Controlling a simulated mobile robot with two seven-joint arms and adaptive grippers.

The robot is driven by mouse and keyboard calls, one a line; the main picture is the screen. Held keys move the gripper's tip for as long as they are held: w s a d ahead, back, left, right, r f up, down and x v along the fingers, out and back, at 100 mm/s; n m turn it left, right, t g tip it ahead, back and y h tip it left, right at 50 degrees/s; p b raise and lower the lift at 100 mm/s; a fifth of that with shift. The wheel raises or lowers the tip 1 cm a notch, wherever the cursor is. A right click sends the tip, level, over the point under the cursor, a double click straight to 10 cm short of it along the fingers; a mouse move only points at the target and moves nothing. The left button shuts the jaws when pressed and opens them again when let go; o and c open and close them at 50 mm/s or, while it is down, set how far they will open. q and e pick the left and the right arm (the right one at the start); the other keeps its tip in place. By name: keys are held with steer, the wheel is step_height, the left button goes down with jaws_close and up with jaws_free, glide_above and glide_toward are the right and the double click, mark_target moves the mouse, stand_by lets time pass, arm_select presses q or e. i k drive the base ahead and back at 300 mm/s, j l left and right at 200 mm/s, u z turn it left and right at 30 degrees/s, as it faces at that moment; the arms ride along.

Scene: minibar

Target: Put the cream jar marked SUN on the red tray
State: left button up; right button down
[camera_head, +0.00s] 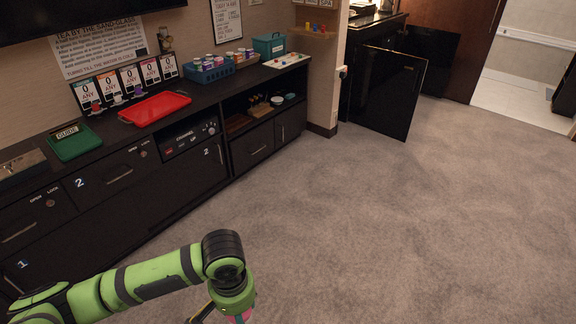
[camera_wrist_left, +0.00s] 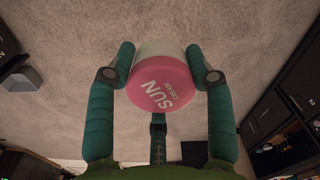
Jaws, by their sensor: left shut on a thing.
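The cream jar (camera_wrist_left: 160,84) has a pink lid with white lettering SUN CREAM and a pale body. In the left wrist view my left gripper (camera_wrist_left: 162,66) is shut on it, with green fingers on both sides. In the head view my left gripper (camera_head: 240,314) is at the bottom edge, low over the carpet, and only a bit of pink shows beneath it. The red tray (camera_head: 155,107) lies on the dark counter at the upper left, well away from the gripper, and looks empty. My right gripper is not in view.
A black door (camera_head: 388,92) stands open farther right. The carpet (camera_head: 380,220) is clear.

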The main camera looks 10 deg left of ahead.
mark_target(150, 107)
steer(key=i+j+u, duration=0.6)
steer(key=i+u, duration=0.25)
steer(key=i+j+u, duration=0.1)
steer(key=i+u, duration=0.3)
steer(key=i, duration=0.5)
steer(key=i+j+z, duration=0.15)
steer(key=i, duration=0.9)
steer(key=i+j+z, duration=0.15)
steer(key=i+z, duration=0.15)
steer(key=i, duration=0.15)
steer(key=i+j+z, duration=0.25)
steer(key=i, duration=0.2)
